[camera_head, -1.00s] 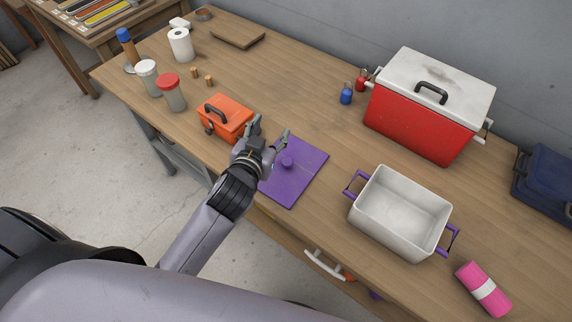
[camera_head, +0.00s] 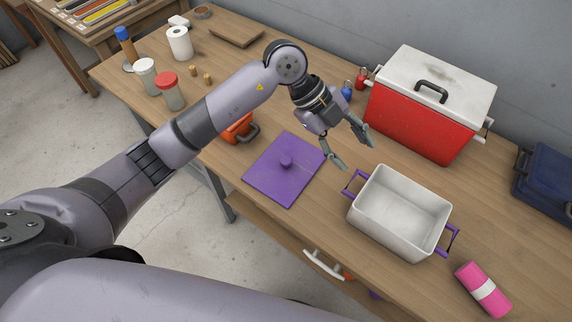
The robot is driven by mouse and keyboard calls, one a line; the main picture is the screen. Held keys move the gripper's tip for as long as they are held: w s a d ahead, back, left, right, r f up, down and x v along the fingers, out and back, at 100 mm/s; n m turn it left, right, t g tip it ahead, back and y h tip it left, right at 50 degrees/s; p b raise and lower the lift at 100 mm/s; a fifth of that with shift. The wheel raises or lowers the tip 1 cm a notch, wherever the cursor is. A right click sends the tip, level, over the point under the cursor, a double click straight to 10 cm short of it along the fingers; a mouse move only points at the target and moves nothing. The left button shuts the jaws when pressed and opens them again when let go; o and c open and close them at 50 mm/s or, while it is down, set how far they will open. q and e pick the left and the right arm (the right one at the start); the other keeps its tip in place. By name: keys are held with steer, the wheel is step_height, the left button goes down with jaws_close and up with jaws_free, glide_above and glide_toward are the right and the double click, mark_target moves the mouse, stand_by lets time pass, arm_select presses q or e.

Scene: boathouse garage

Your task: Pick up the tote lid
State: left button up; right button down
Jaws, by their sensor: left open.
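The purple tote lid (camera_head: 275,181) lies flat on the workbench with its round knob (camera_head: 286,162) facing up. The white tote (camera_head: 400,212) with purple handles stands open and empty to the right of the lid. My left gripper (camera_head: 355,156) is open and empty. It hangs above the bench, up and to the right of the lid and just behind the tote's left handle, apart from the lid. My right gripper does not show.
A red cooler (camera_head: 424,112) with a white lid stands at the back right. A pink roll (camera_head: 483,289) lies at the front right. My left arm partly covers an orange toolbox (camera_head: 238,130). Jars (camera_head: 170,90) stand at the left.

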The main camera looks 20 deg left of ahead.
arm_select(q)
steer(key=w+a+f+n+y, duration=0.1)
steer(key=w+a+n+y, duration=0.15)
steer(key=a+y, duration=0.45)
steer(key=n+y+p, duration=0.1)
steer(key=n+p, duration=0.1)
steer(key=p, duration=0.1)
glide_above(286, 160)
steer(key=shift+t, duration=0.4)
step_height(286, 160, down, 10)
steer(key=shift+f, duration=1)
step_height(286, 160, down, 4)
steer(key=shift+r+p, duration=0.2)
steer(key=shift+p, duration=0.7)
steer(key=shift+f, duration=0.5)
jaws_close()
